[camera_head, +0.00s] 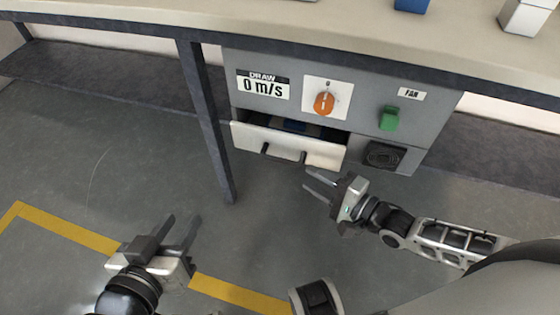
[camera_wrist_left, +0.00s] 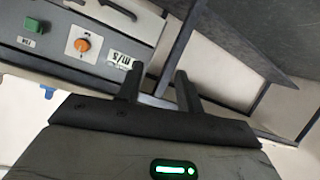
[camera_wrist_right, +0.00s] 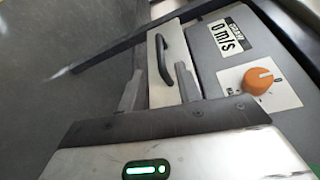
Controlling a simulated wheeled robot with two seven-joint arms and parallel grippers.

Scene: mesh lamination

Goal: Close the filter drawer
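The filter drawer (camera_head: 290,146) is a white-fronted drawer low in the grey cabinet. It stands open, with a dark gap and something blue inside behind its front. A dark handle spans the front; it also shows in the right wrist view (camera_wrist_right: 164,58). My left gripper (camera_head: 177,232) is open and empty over the floor, well to the left of and below the drawer. The left wrist view shows the drawer front (camera_wrist_left: 112,12) at the top.
The cabinet panel has a "0 m/s" display (camera_head: 263,86), an orange knob (camera_head: 324,101), a green switch (camera_head: 389,118) and a dark round vent (camera_head: 384,155). A table leg (camera_head: 207,120) stands left of the drawer. The worktop (camera_head: 300,30) overhangs above. Floor in front is clear.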

